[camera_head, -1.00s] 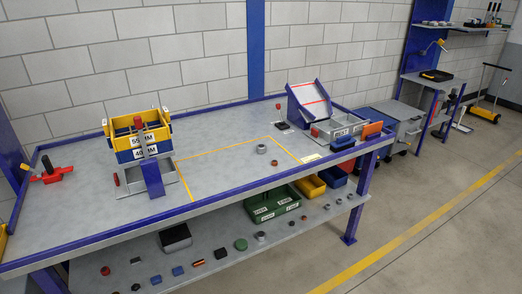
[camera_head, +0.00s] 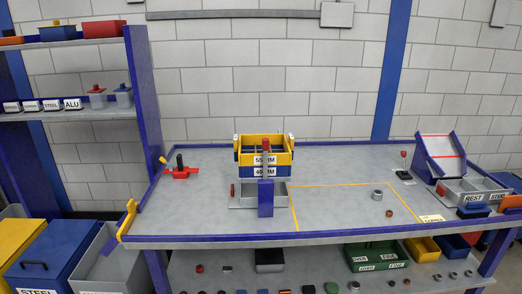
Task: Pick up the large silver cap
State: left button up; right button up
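A silver-grey round piece (camera_head: 377,195) stands on the blue-edged table (camera_head: 340,215), inside the yellow outlined area. It looks like the large silver cap, but it is too small to be sure. A smaller reddish-brown piece (camera_head: 389,213) lies just to its right and nearer the front. Another grey round piece (camera_head: 354,286) sits on the lower shelf. Neither of my grippers shows in the view.
A yellow and blue sorting stand (camera_head: 264,151) stands mid-table. A red clamp-like tool (camera_head: 181,171) lies at the left. A tilted tray (camera_head: 441,155) and grey bins (camera_head: 472,189) stand at the right. A shelf rack (camera_head: 140,100) rises at the left.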

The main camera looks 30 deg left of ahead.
aim_at(377, 194)
jog(key=i+z, duration=0.3)
jog(key=i, duration=0.35)
jog(key=i+z, duration=0.35)
jog(key=i, duration=0.3)
